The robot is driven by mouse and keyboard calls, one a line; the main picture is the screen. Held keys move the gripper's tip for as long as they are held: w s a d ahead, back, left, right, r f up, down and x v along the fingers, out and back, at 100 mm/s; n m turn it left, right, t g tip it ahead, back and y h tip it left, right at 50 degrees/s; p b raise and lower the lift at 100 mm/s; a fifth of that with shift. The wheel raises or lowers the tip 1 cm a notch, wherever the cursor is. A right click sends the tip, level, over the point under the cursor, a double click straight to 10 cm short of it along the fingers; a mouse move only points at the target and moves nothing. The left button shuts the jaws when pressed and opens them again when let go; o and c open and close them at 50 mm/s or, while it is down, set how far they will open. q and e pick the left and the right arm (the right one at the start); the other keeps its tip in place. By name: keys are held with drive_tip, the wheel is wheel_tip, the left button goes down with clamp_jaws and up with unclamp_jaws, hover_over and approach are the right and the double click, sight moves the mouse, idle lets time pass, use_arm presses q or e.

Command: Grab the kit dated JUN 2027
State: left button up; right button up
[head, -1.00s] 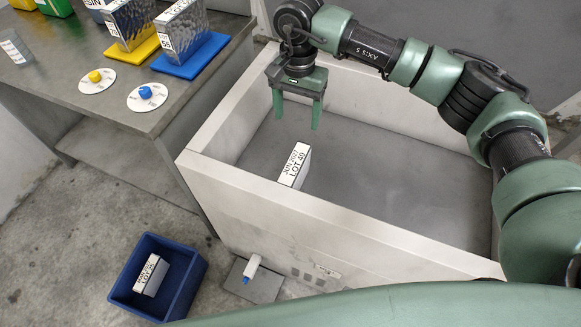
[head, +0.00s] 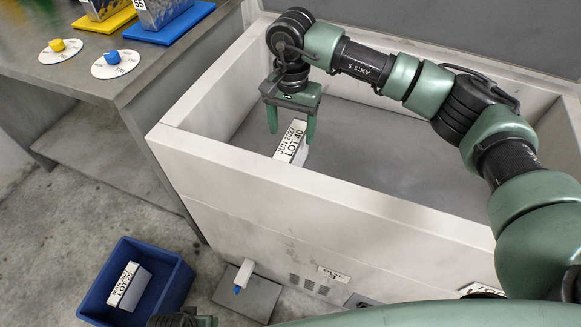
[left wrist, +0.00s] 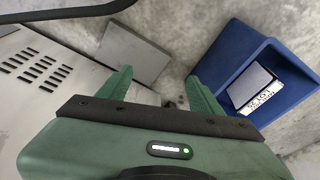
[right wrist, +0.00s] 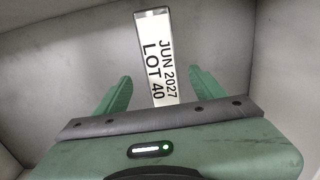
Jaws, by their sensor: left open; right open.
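The kit labelled JUN 2027, LOT 40 (head: 291,143) stands in the white-walled chest, near its front left wall. It also shows in the right wrist view (right wrist: 158,60), label facing the camera. My right gripper (head: 292,132) is open, with its fingers pointing down around or just behind the kit's top. In the right wrist view (right wrist: 160,92) the kit lies between the lines of the two fingers; I cannot tell whether they touch it. My left gripper (left wrist: 158,85) is open and empty, low outside the chest near the blue bin.
A blue bin (head: 181,290) on the floor holds another kit (head: 128,287) labelled LOT 25. The chest's front wall (head: 300,190) stands between me and the kit. A grey pedal plate (head: 255,296) lies at its foot. A workbench (head: 130,88) is at the left.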

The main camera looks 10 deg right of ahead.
sight(290, 142)
wheel_tip(290, 142, down, 3)
drive_tip(key=shift+r, duration=0.15)
wheel_tip(290, 142, down, 4)
drive_tip(key=shift+a+f, duration=0.1)
drive_tip(key=shift+a, duration=0.05)
drive_tip(key=shift+f, duration=0.45)
use_arm(q)
drive_tip(key=shift+w+r, duration=0.15)
drive_tip(key=shift+r, duration=0.35)
drive_tip(key=shift+w+r, duration=0.15)
drive_tip(key=shift+r, duration=0.35)
use_arm(e)
drive_tip(key=shift+r, duration=0.1)
clamp_jaws()
